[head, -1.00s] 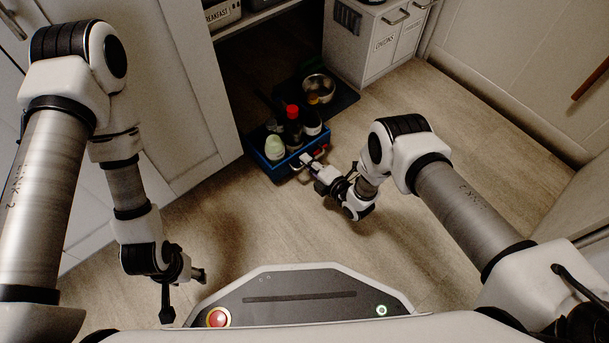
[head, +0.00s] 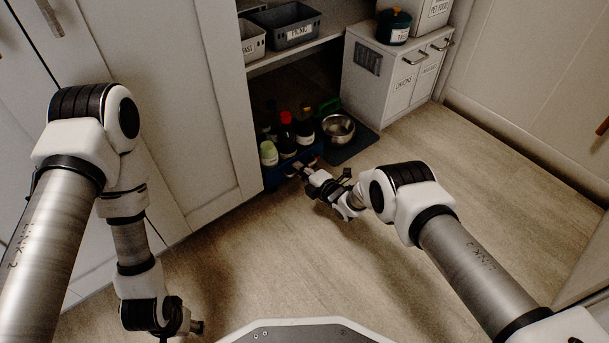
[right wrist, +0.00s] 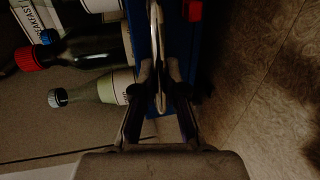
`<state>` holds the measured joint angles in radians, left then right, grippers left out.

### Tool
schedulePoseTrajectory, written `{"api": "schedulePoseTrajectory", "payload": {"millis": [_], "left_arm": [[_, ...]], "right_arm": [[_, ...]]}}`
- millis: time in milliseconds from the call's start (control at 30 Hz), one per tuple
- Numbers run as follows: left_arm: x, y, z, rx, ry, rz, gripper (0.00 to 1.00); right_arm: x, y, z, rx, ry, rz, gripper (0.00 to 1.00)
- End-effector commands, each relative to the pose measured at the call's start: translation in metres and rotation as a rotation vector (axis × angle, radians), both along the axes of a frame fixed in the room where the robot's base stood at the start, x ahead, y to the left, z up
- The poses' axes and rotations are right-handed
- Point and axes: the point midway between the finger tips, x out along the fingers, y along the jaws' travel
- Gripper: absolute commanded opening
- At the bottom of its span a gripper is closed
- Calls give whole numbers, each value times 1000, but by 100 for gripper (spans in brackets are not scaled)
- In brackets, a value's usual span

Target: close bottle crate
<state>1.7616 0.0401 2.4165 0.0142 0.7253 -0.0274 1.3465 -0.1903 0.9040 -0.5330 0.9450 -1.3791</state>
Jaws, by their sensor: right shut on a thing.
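The blue bottle crate (head: 276,180) stands low at the cupboard opening, just right of the white cabinet panel. It holds several bottles, among them a pale green one (head: 268,154) and a dark red-capped one (head: 286,135). My right gripper (head: 303,172) is at the crate's front. In the right wrist view its fingers (right wrist: 158,88) are shut on the crate's thin curved handle (right wrist: 155,40), beside the blue wall (right wrist: 178,45). My left gripper (head: 190,325) hangs at the lower left, away from the crate; its fingers are too unclear to judge.
A metal bowl (head: 338,128) sits on a dark mat (head: 352,147) right of the crate. A white drawer unit (head: 385,75) stands behind. Grey baskets (head: 288,32) sit on the shelf above. The cabinet panel (head: 215,100) borders the crate's left. Floor in front is clear.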

Motion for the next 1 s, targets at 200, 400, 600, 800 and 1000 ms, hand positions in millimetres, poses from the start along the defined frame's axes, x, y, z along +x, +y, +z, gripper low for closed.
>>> {"api": "schedulePoseTrajectory", "payload": {"millis": [200,400,600,800,1000], "left_arm": [[0,0,-1,0,-1,-1,56],[0,0,-1,0,0,-1,56],[0,0,-1,0,0,0,56],[0,0,-1,0,0,0,56],[0,0,-1,0,0,0,56]], "right_arm": [[4,1,0,-1,0,-4,0],[4,1,1,0,-3,-4,0],[4,2,2,0,-3,-3,37],[3,2,2,1,-3,-2,37],[-8,-7,4,0,0,-2,37]]}}
